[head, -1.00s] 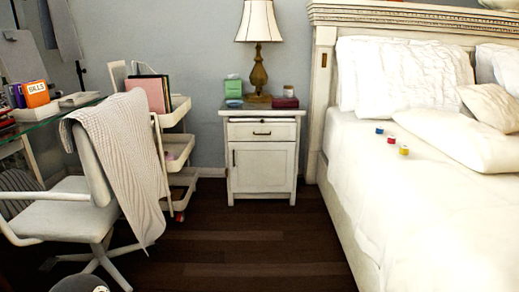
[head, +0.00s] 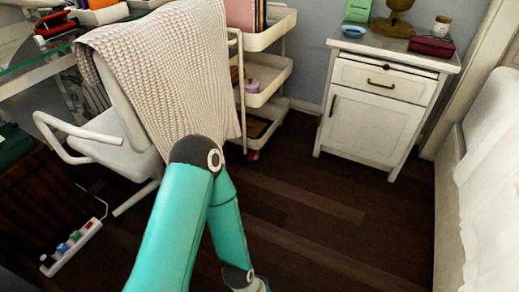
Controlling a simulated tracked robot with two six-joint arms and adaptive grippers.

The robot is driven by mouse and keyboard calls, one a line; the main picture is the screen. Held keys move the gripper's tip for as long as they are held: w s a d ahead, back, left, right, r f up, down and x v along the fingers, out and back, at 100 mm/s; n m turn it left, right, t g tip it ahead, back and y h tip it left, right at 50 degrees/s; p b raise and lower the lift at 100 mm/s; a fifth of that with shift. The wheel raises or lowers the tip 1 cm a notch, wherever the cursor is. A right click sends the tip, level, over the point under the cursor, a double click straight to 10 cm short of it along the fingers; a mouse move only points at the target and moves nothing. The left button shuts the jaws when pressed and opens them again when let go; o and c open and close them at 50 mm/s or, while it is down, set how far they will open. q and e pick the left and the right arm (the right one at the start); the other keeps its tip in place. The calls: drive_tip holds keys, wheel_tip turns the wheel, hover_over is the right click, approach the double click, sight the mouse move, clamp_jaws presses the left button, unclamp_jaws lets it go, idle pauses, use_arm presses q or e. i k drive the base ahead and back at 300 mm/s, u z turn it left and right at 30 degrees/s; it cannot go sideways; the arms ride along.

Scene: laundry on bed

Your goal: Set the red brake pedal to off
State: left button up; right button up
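A small red piece (head: 253,155) shows at the foot of the white rolling cart (head: 270,38), at the caster on its front corner near the floor. It looks like the brake pedal, but it is too small to tell its position. One of my arms, teal, rises from the bottom of the head view and bends down again in front of the chair. Its wrist end reaches the bottom edge, below and apart from the red piece. Neither gripper shows.
A white chair (head: 118,138) with a knitted blanket (head: 165,70) stands left of the cart. A white nightstand (head: 372,112) is at the right, beside the bed (head: 490,190). A power strip (head: 75,245) lies at lower left. The dark floor (head: 310,210) between is clear.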

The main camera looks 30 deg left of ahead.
sight(252, 154)
drive_tip(key=z, duration=0.05)
drive_tip(key=i, duration=2.05)
drive_tip(key=u, duration=2.1)
